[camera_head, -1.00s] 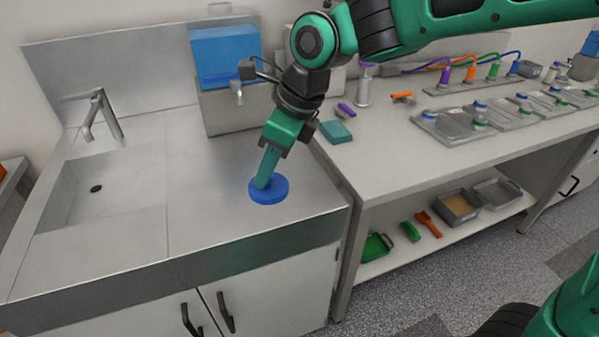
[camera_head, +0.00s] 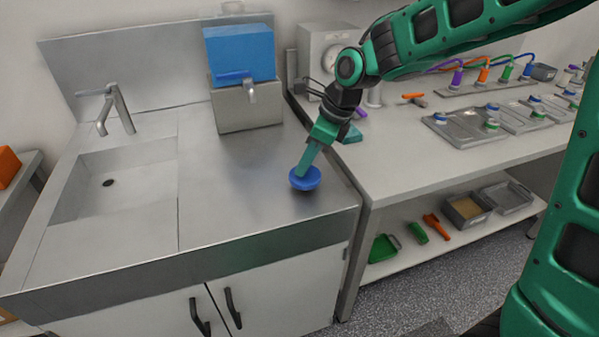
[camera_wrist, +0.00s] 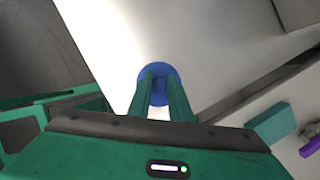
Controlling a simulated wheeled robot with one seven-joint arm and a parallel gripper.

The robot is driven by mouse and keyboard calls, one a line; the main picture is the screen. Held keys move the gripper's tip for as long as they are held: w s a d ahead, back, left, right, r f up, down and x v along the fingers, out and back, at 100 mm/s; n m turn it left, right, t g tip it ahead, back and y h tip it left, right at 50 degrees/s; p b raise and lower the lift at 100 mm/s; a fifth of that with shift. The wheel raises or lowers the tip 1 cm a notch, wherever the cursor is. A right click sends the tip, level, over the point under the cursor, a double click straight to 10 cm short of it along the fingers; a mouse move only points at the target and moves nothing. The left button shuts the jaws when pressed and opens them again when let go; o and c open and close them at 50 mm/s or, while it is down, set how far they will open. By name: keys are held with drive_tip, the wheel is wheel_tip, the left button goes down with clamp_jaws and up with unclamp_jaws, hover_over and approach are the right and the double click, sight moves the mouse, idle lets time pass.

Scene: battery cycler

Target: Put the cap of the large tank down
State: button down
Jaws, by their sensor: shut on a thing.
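The blue round cap (camera_head: 305,179) is in my gripper (camera_head: 304,172), over the right part of the steel counter near its right edge. The cap looks slightly tilted, and I cannot tell whether it touches the counter. In the wrist view, my gripper's fingers (camera_wrist: 161,98) are shut on the cap (camera_wrist: 157,70), whose far rim shows beyond the fingertips. The large blue tank (camera_head: 239,54) with a tap stands on a grey block at the back of the counter.
The steel counter (camera_head: 225,205) is clear around the cap. A sink (camera_head: 120,180) with a faucet (camera_head: 120,108) lies left. The right workbench (camera_head: 410,170) holds a teal box (camera_wrist: 270,122), a purple item (camera_wrist: 311,146) and several metal trays.

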wheel_tip(320, 180, down, 3)
drive_tip(key=shift+f, duration=0.2)
drive_tip(key=c, duration=1.6)
unclamp_jaws()
drive_tip(key=v, duration=1.2)
